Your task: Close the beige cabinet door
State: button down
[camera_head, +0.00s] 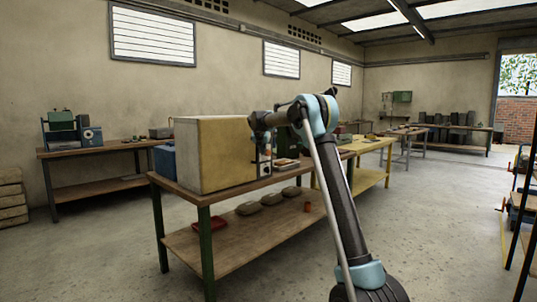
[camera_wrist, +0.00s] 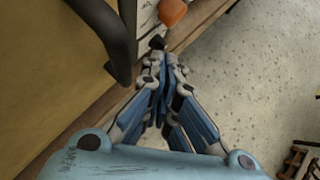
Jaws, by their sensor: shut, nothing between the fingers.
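The beige cabinet (camera_head: 226,155) is a boxy unit on a wooden workbench. A broad yellowish-beige face is toward me, with a paler side at its left. My gripper (camera_head: 266,168) hangs down at the right edge of that face, partly lost against the clutter behind. In the wrist view a beige panel (camera_wrist: 40,75) fills the left side. My gripper (camera_wrist: 162,58) has its blue fingers together and empty, over the bench edge, with a pale surface just beyond the tips. I cannot tell how far the door stands open or whether the fingers touch it.
The workbench (camera_head: 225,192) has a lower shelf with several grey lumps and a red tray (camera_head: 210,224). An orange object (camera_wrist: 172,11) lies beyond the fingertips. A yellow table (camera_head: 372,150) stands behind at the right. Bare floor (camera_head: 440,215) is clear at the right.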

jog(key=shift+w, duration=0.1)
dwell(0.5)
jog(key=s+d+r, duration=0.5)
jog(key=d+r, duration=0.2)
jog(key=d, duration=0.3)
jog(key=s+d+f+m+g, duration=0.15)
jog(key=s+d+m, duration=0.45)
jog(key=s, duration=0.6)
jog(key=s+d+f+m+g, duration=0.1)
jog(key=s+d+f+m, duration=0.3)
jog(key=s, duration=0.7)
jog(key=s+d+f+m+g, duration=0.1)
jog(key=s+d+m, duration=0.6)
jog(key=s, duration=0.5)
jog(key=s+d+f+m+g, duration=0.1)
jog(key=s+d+f+m, duration=0.1)
jog(key=s+f+m, duration=0.6)
jog(key=s+d+f+m+g+y, duration=0.1)
jog(key=s+d+f+m+g, duration=0.1)
jog(key=s+f+m, duration=0.7)
jog(key=s+f, duration=0.4)
jog(key=s, duration=0.5)
jog(key=s+f, duration=0.4)
jog(key=s, duration=0.5)
jog(key=shift+d+f+m, duration=0.15)
jog(key=shift+f+m, duration=0.15)
jog(key=shift+f, duration=0.05)
jog(key=shift+s, duration=0.1)
